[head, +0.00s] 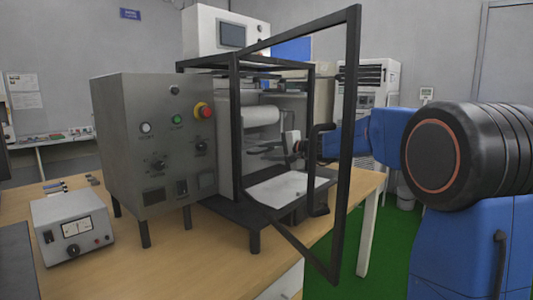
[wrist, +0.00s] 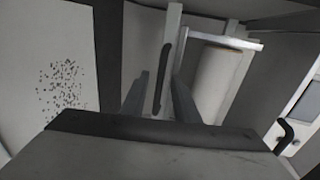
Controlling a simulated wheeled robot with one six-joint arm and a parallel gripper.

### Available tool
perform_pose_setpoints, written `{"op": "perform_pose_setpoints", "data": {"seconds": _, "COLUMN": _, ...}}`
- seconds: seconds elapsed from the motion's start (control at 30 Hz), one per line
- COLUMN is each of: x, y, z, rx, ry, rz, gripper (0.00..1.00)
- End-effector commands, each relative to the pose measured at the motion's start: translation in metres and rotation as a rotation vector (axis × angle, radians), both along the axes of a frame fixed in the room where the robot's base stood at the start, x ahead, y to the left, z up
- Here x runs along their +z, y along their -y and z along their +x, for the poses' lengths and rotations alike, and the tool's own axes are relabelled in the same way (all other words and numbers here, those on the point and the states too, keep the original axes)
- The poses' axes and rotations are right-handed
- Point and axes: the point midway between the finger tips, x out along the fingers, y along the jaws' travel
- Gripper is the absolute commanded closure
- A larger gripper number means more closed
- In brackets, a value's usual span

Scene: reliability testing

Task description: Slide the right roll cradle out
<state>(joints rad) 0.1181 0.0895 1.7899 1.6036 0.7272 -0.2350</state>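The machine's white roll (head: 260,116) lies inside the black-framed bay. In the wrist view the roll (wrist: 217,82) is right of my fingers, with a pale bracket bar (wrist: 225,40) at its end. A slim dark handle (wrist: 163,75) stands beside a pale post, seen between my two fingers. My gripper (head: 262,148) reaches into the bay below the roll. In the wrist view my gripper (wrist: 160,97) is open, its fingers either side of the handle with gaps showing. I cannot tell how deep the handle sits between them. Which part is the right cradle is unclear.
The black-framed door (head: 345,150) stands open, close to my arm, with a black handle (head: 318,150). A speckled white sheet (head: 288,190) lies below my gripper. A grey control box (head: 155,150) with buttons is left of the bay. A small meter unit (head: 72,225) sits on the wooden table (head: 185,270).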

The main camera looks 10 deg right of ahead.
Motion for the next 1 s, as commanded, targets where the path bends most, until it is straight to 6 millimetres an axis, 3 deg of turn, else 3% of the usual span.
{"op": "perform_pose_setpoints", "data": {"seconds": 0.33, "x": -0.001, "y": -0.002, "z": 0.003, "rx": -0.001, "ry": 0.0, "rz": 0.0, "gripper": 0.72}}
{"op": "perform_pose_setpoints", "data": {"seconds": 0.47, "x": -0.001, "y": -0.002, "z": 0.003, "rx": -0.001, "ry": 0.0, "rz": 0.0, "gripper": 1.0}}
{"op": "perform_pose_setpoints", "data": {"seconds": 0.77, "x": -0.001, "y": 0.0, "z": 0.001, "rx": -0.001, "ry": 0.0, "rz": 0.001, "gripper": 1.0}}
{"op": "perform_pose_setpoints", "data": {"seconds": 1.0, "x": -0.001, "y": 0.017, "z": -0.022, "rx": -0.003, "ry": 0.0, "rz": 0.0, "gripper": 1.0}}
